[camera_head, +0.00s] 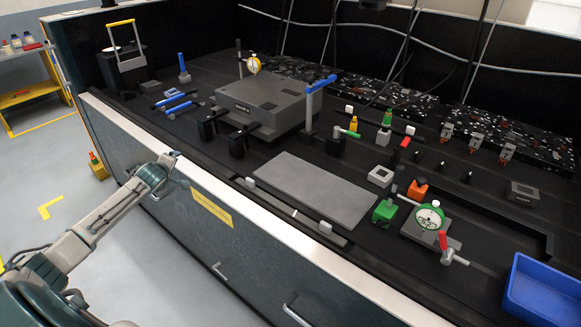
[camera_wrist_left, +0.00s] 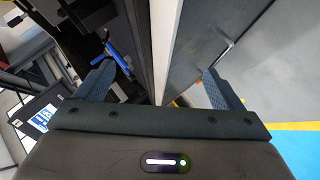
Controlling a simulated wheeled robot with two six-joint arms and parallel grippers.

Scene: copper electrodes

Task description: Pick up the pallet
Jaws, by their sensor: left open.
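My left gripper (camera_head: 168,160) is at the bench's white front edge, left of the tools. In the left wrist view my left gripper (camera_wrist_left: 158,85) has its fingers wide apart with nothing between them; the bench edge shows beyond. No thing is clearly readable as the pallet. Candidates are a small grey square block with a light top (camera_head: 380,177) right of the flat grey plate, and a similar grey labelled block (camera_head: 523,193) at the right. Several copper-coloured electrodes in grey holders (camera_head: 478,142) stand at the back right. My right gripper is not in view.
A large grey block (camera_head: 262,103) stands mid-bench. A flat grey plate (camera_head: 315,188) lies in front. A dial gauge (camera_head: 430,217), green block (camera_head: 384,212) and orange block (camera_head: 418,188) crowd the right. A blue bin (camera_head: 545,290) is at lower right. Blue-handled tools (camera_head: 180,102) lie left.

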